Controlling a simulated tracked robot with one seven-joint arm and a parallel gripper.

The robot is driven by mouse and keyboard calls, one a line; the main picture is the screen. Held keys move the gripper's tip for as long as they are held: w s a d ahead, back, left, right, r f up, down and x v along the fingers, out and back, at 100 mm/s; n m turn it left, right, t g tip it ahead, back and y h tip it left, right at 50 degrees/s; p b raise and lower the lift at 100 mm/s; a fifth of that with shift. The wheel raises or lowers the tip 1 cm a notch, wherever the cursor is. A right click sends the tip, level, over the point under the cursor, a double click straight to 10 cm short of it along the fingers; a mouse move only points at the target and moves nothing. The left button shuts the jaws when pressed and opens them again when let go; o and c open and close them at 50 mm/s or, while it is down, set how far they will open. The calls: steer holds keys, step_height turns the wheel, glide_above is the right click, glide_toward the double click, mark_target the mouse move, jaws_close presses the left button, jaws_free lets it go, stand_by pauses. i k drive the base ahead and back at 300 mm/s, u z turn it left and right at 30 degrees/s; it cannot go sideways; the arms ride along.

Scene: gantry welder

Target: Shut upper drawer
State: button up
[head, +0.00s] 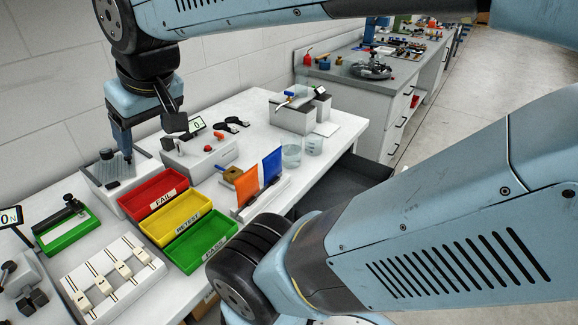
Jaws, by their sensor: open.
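A dark grey drawer (357,178) stands pulled out from under the right side of the white workbench. Its near end and its front are hidden behind my arm, so I cannot tell how far it is out or whether another drawer lies below. My gripper (148,132) is at the upper left, above the bench, with its fingers apart and nothing seen between them. It is well away from the drawer, across the bench.
Red (152,193), yellow (176,216) and green (201,240) trays stand on the bench (262,112). Orange (247,187) and blue (272,167) panels stand in a holder near two clear beakers (313,145). Another bench (372,97) with drawers stands behind. Open floor (462,105) lies right.

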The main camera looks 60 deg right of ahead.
mark_target(353, 175)
steer(key=z, duration=0.4)
steer(key=k, duration=0.4)
steer(key=z, duration=0.8)
steer(key=k, duration=0.8)
steer(key=z, duration=0.8)
steer(key=i, duration=0.95)
steer(key=z, duration=0.35)
